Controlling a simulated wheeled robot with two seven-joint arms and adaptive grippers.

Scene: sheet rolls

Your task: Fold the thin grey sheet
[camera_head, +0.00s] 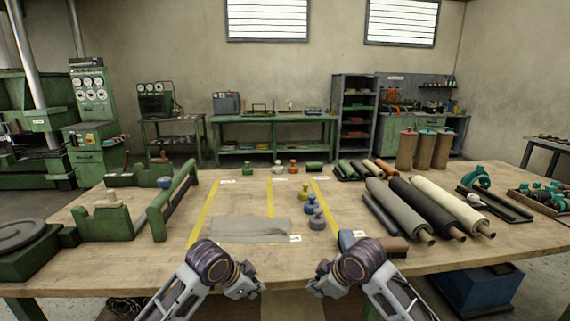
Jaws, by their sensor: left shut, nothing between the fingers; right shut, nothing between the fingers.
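The thin grey sheet (248,230) lies on the wooden table between yellow tape lines, near the front edge. It looks like a wide, low strip, with a slightly uneven surface; I cannot tell whether it has a fold in it. My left gripper (250,291) is in front of the table's front edge, below the sheet in the picture, shut and empty. My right gripper (320,287) is also in front of the edge, to the right, shut and empty. Neither gripper touches the sheet.
Sheet rolls (432,207) lie at the right. Several small weights (317,218) stand right of the sheet. A green roller frame (174,202) stands at the left. A brush (388,246) and blue block lie at the front right. The table behind the sheet (245,199) is clear.

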